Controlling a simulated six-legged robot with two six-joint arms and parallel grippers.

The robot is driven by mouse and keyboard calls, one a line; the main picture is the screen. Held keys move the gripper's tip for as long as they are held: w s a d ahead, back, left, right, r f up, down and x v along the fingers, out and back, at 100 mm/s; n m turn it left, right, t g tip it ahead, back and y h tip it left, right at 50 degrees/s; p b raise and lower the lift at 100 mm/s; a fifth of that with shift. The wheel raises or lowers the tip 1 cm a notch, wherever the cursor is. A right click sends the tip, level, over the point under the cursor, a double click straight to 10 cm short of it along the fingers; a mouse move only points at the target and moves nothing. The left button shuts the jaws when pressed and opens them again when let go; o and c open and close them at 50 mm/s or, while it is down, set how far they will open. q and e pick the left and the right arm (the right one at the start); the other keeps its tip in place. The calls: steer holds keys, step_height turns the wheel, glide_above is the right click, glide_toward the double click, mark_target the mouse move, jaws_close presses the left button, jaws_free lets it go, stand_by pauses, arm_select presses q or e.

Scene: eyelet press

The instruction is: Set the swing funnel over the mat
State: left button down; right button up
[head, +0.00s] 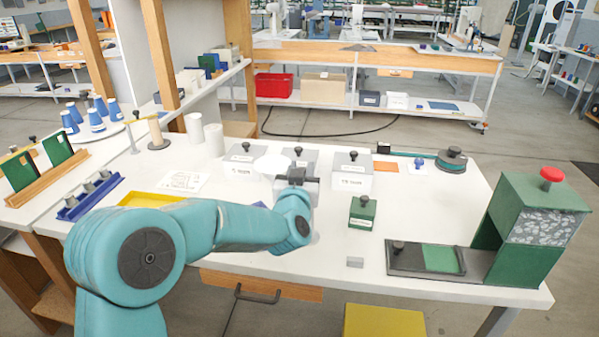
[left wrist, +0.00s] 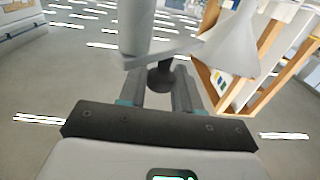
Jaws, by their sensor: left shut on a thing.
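My left gripper (head: 297,178) is over the middle of the white table. In the left wrist view it (left wrist: 158,92) is shut on a dark knob (left wrist: 160,76) under a grey swing arm. The white cone of the swing funnel (left wrist: 232,45) hangs from that arm's right end, beside a grey post (left wrist: 135,25). In the head view a white round shape just left of the gripper looks like the funnel (head: 272,164). A flat orange mat (head: 386,167) lies at the back right, apart from the gripper. A blue-purple patch (head: 260,204) shows behind my arm, mostly hidden.
White lidded boxes (head: 352,172) stand close to the gripper. A green block with a knob (head: 362,212) is to the right, and a green press with a red button (head: 540,225) is at the right edge.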

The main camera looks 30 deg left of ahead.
arm_select(q)
steer(key=n+g+y+p, duration=0.1)
steer(key=n+y, duration=0.1)
steer(key=y, duration=0.1)
steer(key=s+n+g+y+p, duration=0.1)
steer(key=n+g+y, duration=0.1)
steer(key=y, duration=0.1)
steer(key=shift+s+r, duration=0.1)
steer(key=shift+s+a+n+g+y+p, duration=0.1)
steer(key=shift+s+n+g+y+p, duration=0.1)
steer(key=shift+n+g+y+p, duration=0.4)
steer(key=shift+s+d+n+g+y+p, duration=0.1)
steer(key=shift+s+n+g+y+p, duration=0.15)
steer(key=shift+n+g+y, duration=0.75)
steer(key=shift+s+a+n+g+y+p, duration=0.1)
steer(key=shift+s+n+g+y+p, duration=0.1)
steer(key=shift+n+g+y+p, duration=0.6)
steer(key=shift+g+h+b, duration=0.35)
steer(key=shift+g+h, duration=0.05)
steer(key=c, duration=0.9)
jaws_free()
steer(key=b+v, duration=0.2)
steer(key=v, duration=1.4)
steer(key=shift+s+f, duration=0.1)
steer(key=shift+f, duration=0.1)
